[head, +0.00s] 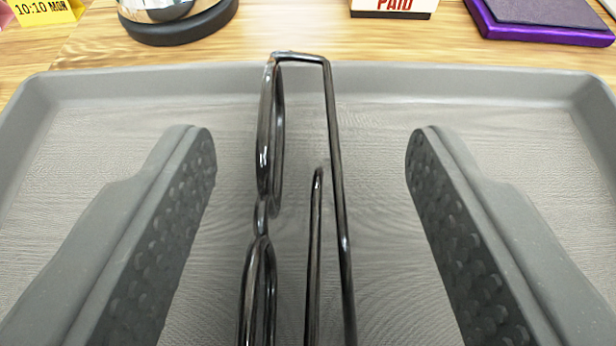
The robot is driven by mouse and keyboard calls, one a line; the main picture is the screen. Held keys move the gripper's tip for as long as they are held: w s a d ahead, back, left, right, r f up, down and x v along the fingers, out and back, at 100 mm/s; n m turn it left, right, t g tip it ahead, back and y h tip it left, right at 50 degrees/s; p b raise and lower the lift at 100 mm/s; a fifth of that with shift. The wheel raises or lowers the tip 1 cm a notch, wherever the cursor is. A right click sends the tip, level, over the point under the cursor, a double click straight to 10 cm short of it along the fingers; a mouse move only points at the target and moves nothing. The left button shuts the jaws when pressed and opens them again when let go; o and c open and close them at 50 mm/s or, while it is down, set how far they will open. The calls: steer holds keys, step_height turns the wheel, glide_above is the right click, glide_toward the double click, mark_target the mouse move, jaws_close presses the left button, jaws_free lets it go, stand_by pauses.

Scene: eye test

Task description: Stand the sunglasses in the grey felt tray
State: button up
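The sunglasses (265,150), with thin glossy black frames, are between the two fingers of my gripper (310,135) in the head view. Their rims show nearly edge-on at the left, with the thin temple arms to the right. Their near end is cut off by the bottom edge. My gripper is open, with a clear gap between each finger and the sunglasses. The grey felt tray (180,79) spreads below, and the sunglasses appear over its floor. I cannot tell for sure whether they touch it.
Beyond the tray's far rim, on the wooden table (290,25), are a shiny metal object on a dark round base (180,30), a yellow "10:10 MON" sign (45,10), a "PAID" block (393,8) and a purple pad (540,25). The tray floor beside the fingers looks bare.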

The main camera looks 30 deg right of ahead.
steer(key=shift+s+r, duration=0.1)
steer(key=p+v, duration=0.3)
steer(key=v, duration=0.8)
steer(key=shift+s+a, duration=0.25)
steer(key=shift+s, duration=0.1)
steer(key=shift+r, duration=0.15)
steer(key=w+a+r+n+t+y, duration=0.2)
steer(key=a+r, duration=0.5)
steer(key=r, duration=0.3)
steer(key=w+a+r+n+t+y, duration=0.25)
steer(key=a+r, duration=0.45)
steer(key=r, duration=0.4)
steer(key=s+a+r+n+y, duration=0.1)
steer(key=s+a+r, duration=0.3)
steer(key=a+r, duration=0.3)
steer(key=s+a+r+n+y, duration=0.1)
steer(key=s+a+r, duration=0.4)
steer(key=a, duration=0.6)
step_height(320, 180, up, 2)
steer(key=shift+a+r, duration=0.2)
steer(key=shift+a, duration=0.05)
steer(key=shift+g+y, duration=0.25)
